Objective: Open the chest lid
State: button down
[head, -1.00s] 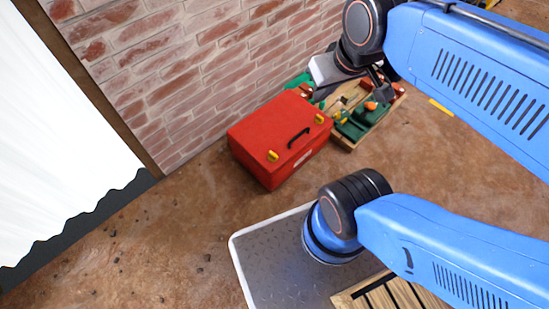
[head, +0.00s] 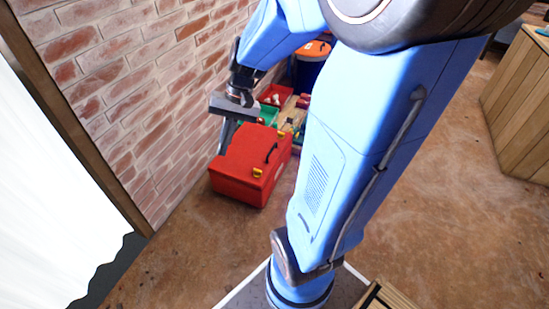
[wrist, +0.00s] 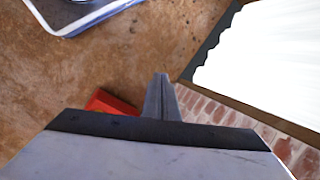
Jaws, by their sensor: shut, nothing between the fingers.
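The red chest (head: 236,187) sits on the floor beside the brick wall, with a black handle (head: 271,153) and two yellow latches (head: 257,173) on the side facing away from the wall. Its lid (head: 245,150) looks down and closed. My gripper (head: 221,150) is shut and empty, pointing down at the wall-side rear edge of the chest. I cannot tell whether the fingers touch it. In the wrist view the shut fingers (wrist: 160,95) stand beside a red corner of the chest (wrist: 112,104); the rest is hidden behind the gripper body.
The brick wall (head: 130,75) is close to my gripper. Behind the chest are a green bin (head: 268,115), a red bin (head: 275,93) and a blue bucket with orange top (head: 312,58). A wooden crate (head: 520,105) stands at right. The floor (head: 430,220) in front is clear.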

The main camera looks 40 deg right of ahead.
jog(key=w+d+f+m+t+y, duration=0.3)
jog(key=w+d+f+m, duration=0.3)
jog(key=d+f, duration=0.3)
jog(key=w+d+f+m+t+y, duration=0.25)
jog(key=w+d+f+m, duration=0.25)
jog(key=w+d+f, duration=0.4)
jog(key=m+t+h, duration=0.4)
jog(key=m+t, duration=0.5)
jog(key=m, duration=0.5)
send_near(275, 159)
jog(key=x, duration=0.3)
jog(key=r+x, duration=0.1)
jog(key=x, duration=0.2)
jog(key=r+x, duration=0.1)
jog(key=x, duration=0.2)
jog(key=shift+w+a, duration=0.3)
jog(key=shift+w, duration=0.15)
